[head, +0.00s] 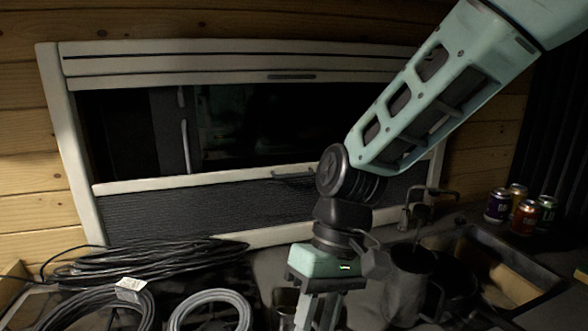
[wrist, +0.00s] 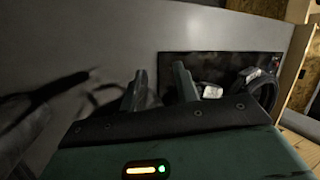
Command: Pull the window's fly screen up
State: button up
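The window has a cream frame (head: 75,150). Its dark fly screen (head: 190,214) covers the lower part of the opening, topped by a pale bar (head: 190,181) with a small dark handle (head: 292,174). The glass above the bar is uncovered. My gripper (head: 318,318) points down over the counter, below the handle and in front of the screen's lower right part. In the wrist view, its two fingers (wrist: 161,88) stand apart with nothing between them. The gripper is not touching the bar or handle. My arm hides the right end of the bar and part of the window.
A blind cassette (head: 240,62) with its own handle (head: 291,77) runs along the window's top. Coiled black cable (head: 150,262) and grey hose (head: 212,296) lie at left. A tap (head: 428,194), a sink (head: 500,270), a dark jug (head: 407,285) and several cans (head: 525,217) are at right.

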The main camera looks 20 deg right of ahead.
jog(key=w+d+r+m+y+p, duration=0.1)
jog(key=w+r+m+y, duration=0.15)
jog(key=w, duration=0.45)
jog(key=m+t+y+p, duration=0.4)
jog(key=m+t+y, duration=0.3)
jog(key=t+y, duration=0.3)
send_near(302, 173)
jog(key=p+x, duration=0.5)
jog(key=x, duration=0.5)
jog(key=shift+a+p, duration=0.1)
jog(key=shift+p, duration=0.25)
jog(key=shift+w+a+f, duration=0.15)
jog(key=shift+w+a, duration=0.1)
jog(key=shift+a, duration=0.3)
grip_shut()
